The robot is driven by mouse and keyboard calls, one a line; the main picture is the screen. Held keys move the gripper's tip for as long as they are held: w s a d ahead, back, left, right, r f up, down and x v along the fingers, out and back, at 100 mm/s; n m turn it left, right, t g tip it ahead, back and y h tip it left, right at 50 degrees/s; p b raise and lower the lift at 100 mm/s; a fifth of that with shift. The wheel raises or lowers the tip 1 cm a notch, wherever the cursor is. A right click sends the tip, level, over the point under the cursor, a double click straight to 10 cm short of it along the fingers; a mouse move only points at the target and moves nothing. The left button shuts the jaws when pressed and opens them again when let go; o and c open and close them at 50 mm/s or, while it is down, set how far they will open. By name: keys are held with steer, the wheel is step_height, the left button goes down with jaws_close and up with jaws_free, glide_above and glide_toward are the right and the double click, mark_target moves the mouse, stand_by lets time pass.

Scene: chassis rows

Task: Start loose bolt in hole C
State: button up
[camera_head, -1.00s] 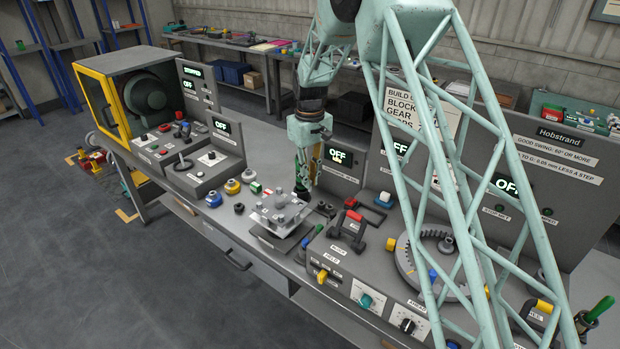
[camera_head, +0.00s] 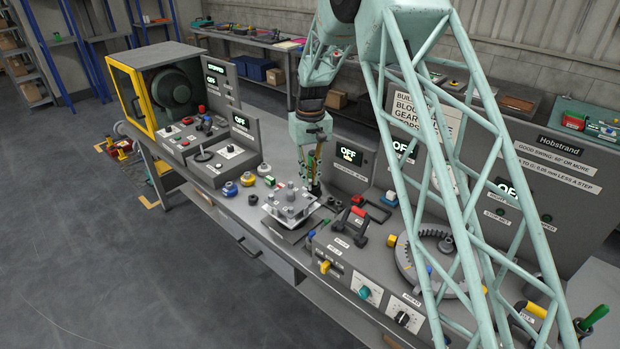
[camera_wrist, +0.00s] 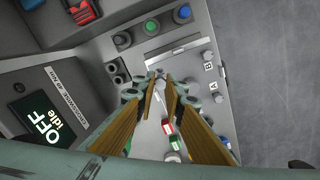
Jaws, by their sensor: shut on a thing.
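My gripper (camera_head: 314,190) points down just behind and right of a light grey block (camera_head: 290,208) with several upright posts or bolts. In the wrist view its two brown-padded fingers (camera_wrist: 161,78) come together and are shut on a small light grey piece, apparently the loose bolt (camera_wrist: 159,84), mostly hidden between the tips. The block (camera_wrist: 192,72) also shows there, beside the fingertips, with labels A and B readable. Label C and its hole cannot be made out. I cannot tell whether the bolt touches the block.
Dark round parts (camera_wrist: 117,72) lie close to the fingers. Yellow and blue round parts (camera_head: 247,179) and a small green-and-white block (camera_head: 270,181) lie left of the grey block. A panel reading OFF (camera_head: 349,154) stands behind my gripper.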

steer(key=shift+f, duration=0.15)
steer(key=shift+f+b, duration=0.65)
steer(key=shift+f, duration=0.65)
steer(key=shift+r+n, duration=0.1)
steer(key=shift+n, duration=7.1)
steer(key=shift+f+b, duration=0.65)
steer(key=shift+f, duration=1.1)
steer(key=shift+m, duration=2.4)
